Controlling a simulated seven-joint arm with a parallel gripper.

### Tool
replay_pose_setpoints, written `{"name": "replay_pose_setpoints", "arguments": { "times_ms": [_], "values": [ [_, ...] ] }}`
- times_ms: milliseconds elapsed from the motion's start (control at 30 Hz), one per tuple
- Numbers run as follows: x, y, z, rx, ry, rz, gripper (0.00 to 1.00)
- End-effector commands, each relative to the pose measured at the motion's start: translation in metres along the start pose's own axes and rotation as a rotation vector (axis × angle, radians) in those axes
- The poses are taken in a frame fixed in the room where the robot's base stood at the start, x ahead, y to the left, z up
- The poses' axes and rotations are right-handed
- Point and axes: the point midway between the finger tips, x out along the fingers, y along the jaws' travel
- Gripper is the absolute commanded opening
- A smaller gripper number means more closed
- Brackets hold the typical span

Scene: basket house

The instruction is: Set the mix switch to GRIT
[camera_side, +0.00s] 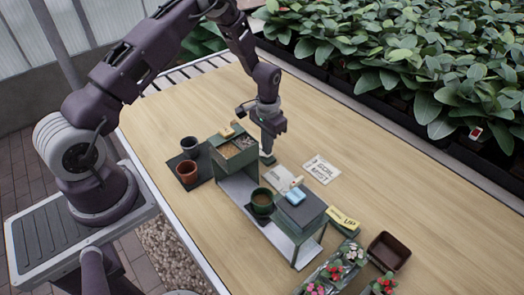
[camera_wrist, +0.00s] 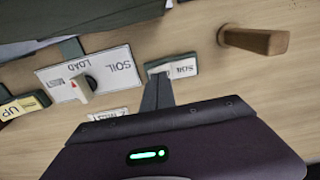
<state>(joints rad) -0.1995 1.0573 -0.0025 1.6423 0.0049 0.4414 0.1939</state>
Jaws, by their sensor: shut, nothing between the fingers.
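My gripper (camera_side: 268,150) is shut and empty, pointing down close beside a small switch plate (camera_side: 267,159) on the table. In the wrist view the shut fingers (camera_wrist: 158,80) reach over that small plate (camera_wrist: 171,65) and hide part of it. Its white label seems to read SOIL, upside down; I cannot read GRIT or see the switch's setting. I cannot tell whether the fingers touch it. A larger white plate (camera_wrist: 90,75) lies left of it, marked SOIL, LOAD and apparently MIST, with a pale knob (camera_wrist: 85,88) with a red mark.
A green stand (camera_side: 223,177) with bins of grainy material is left of my gripper. A green pot (camera_side: 262,202) stands on its lower shelf. A white card (camera_side: 321,169) lies to the right. A yellow UP label (camera_side: 343,219) is nearer the front. A wooden handle (camera_wrist: 253,39) juts up.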

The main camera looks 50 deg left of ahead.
Motion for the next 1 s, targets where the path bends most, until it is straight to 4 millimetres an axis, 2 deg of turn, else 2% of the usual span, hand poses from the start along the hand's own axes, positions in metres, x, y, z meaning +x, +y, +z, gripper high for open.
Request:
{"name": "replay_pose_setpoints", "arguments": {
  "times_ms": [600, 1000],
  "values": [
    [0.008, 0.000, 0.000, 0.000, 0.000, 0.000, 0.00],
    [-0.030, 0.000, 0.000, 0.000, 0.002, 0.000, 0.00]
  ]
}}
